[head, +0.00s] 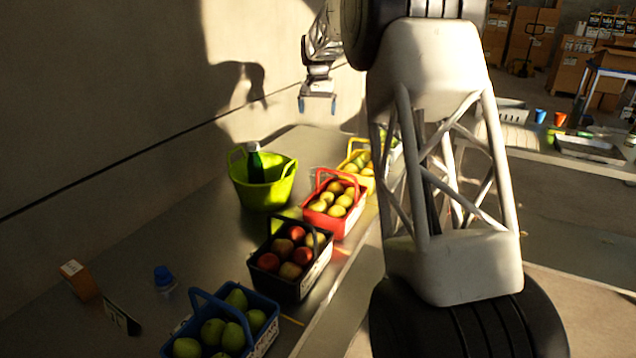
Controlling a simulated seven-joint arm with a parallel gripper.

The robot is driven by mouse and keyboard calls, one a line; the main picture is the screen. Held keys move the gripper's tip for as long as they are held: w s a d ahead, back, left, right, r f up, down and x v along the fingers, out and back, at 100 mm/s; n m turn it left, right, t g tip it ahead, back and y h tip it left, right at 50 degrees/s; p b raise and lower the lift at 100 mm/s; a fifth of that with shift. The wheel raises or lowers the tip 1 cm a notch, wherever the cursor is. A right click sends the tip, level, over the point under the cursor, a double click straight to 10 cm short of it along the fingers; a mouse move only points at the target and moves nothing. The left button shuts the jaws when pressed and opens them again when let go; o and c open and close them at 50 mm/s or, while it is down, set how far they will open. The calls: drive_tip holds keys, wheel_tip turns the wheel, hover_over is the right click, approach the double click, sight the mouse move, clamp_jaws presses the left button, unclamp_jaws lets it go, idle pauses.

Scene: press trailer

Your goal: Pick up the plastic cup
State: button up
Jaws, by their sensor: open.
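My gripper (317,104) hangs fingers down above the far part of the counter, near the wall. Its two blue-tipped fingers are apart, with nothing seen between them. A small blue cup (540,116) and an orange cup (560,118) stand upright side by side on the table at the far right. They are well away from my gripper; I cannot tell which is the plastic cup. A small blue-topped clear item (164,278) sits at the counter's near left; I cannot tell if it is a cup or a bottle.
A green tub (285,188) holds a dark bottle (255,165). A blue basket (262,298), a black basket (318,270), a red basket (350,222) and a yellow basket (369,183) hold fruit. An orange box (79,280) stands front left. My arm hides part of the right.

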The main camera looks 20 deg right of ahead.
wheel_tip(320, 180, down, 20)
drive_tip(key=w, duration=0.1)
drive_tip(key=shift+w+d, duration=0.2)
drive_tip(key=shift+d, duration=0.1)
drive_tip(key=shift+f, duration=1.3)
drive_tip(key=shift+s+f, duration=0.1)
drive_tip(key=shift+f, duration=2.45)
drive_tip(key=c, duration=1)
